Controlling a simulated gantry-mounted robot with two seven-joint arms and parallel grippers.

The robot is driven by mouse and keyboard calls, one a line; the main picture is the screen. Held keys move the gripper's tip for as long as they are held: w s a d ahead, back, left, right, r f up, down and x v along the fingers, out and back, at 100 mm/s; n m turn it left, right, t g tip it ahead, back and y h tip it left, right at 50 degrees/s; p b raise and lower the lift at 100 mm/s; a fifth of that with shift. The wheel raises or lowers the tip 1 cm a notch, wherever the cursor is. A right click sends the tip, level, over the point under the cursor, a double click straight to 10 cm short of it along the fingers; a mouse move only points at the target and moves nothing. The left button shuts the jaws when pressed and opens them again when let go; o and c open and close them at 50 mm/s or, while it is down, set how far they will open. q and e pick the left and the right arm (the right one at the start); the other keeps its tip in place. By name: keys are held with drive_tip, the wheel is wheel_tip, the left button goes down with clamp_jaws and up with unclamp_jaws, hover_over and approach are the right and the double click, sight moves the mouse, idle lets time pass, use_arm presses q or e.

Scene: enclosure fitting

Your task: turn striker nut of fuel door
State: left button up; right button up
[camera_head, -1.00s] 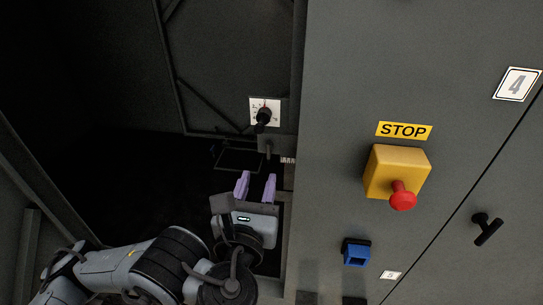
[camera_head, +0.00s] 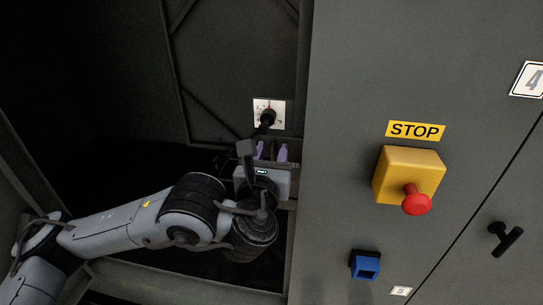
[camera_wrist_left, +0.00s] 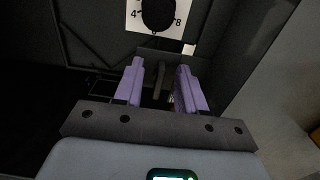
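My left gripper (camera_head: 271,152) is inside the dark open enclosure at the left, below a white dial plate with a black knob. Its two purple fingers are apart in the left wrist view (camera_wrist_left: 160,82). A dark upright peg-like part (camera_wrist_left: 159,80), which may be the striker nut, shows in the gap between the fingers. I cannot tell whether the fingers touch it or how far beyond them it is. In the head view the gripper and wrist hide this part. My right gripper is in neither view.
The white dial plate (camera_head: 278,107) with its black knob (camera_head: 267,118) is just above the gripper. To the right, the grey panel (camera_head: 340,150) carries a yellow stop box (camera_head: 408,172) with a red button (camera_head: 416,203), a blue fitting (camera_head: 365,265) and a black handle (camera_head: 506,239).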

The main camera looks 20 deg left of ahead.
use_arm(q)
drive_tip(key=shift+c, duration=0.3)
clamp_jaws()
